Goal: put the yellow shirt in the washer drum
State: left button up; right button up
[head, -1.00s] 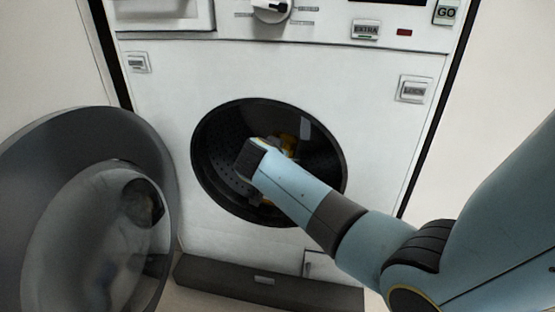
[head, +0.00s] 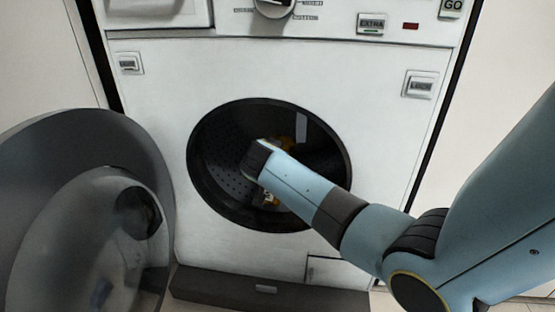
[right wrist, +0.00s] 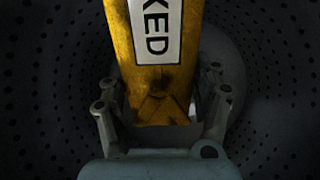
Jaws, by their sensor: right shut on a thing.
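The washer drum (head: 226,181) is a dark perforated bowl behind the round opening in the white washer front. My right arm reaches through the opening, and its wrist hides most of the right gripper in the head view. In the right wrist view the right gripper (right wrist: 161,112) is shut on the yellow shirt (right wrist: 188,70), with a finger on each side. The shirt carries a white patch with black letters ending in "KED". The perforated drum wall surrounds it. In the head view, only small yellow bits of the shirt (head: 269,198) show beside my wrist. My left gripper is out of view.
The round washer door (head: 52,140) stands open at the left, clear of the opening. The washer front (head: 380,110) carries a dial (head: 274,8) and labelled buttons above. A dark plinth (head: 220,285) runs along the bottom.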

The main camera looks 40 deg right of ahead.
jog(key=o, duration=1.4)
jog(key=shift+s+a+r, duration=0.1)
jog(key=shift+s+a, duration=0.05)
jog(key=v, duration=1.1)
jog(key=shift+s+a+r, duration=0.15)
jog(key=shift+r, duration=0.1)
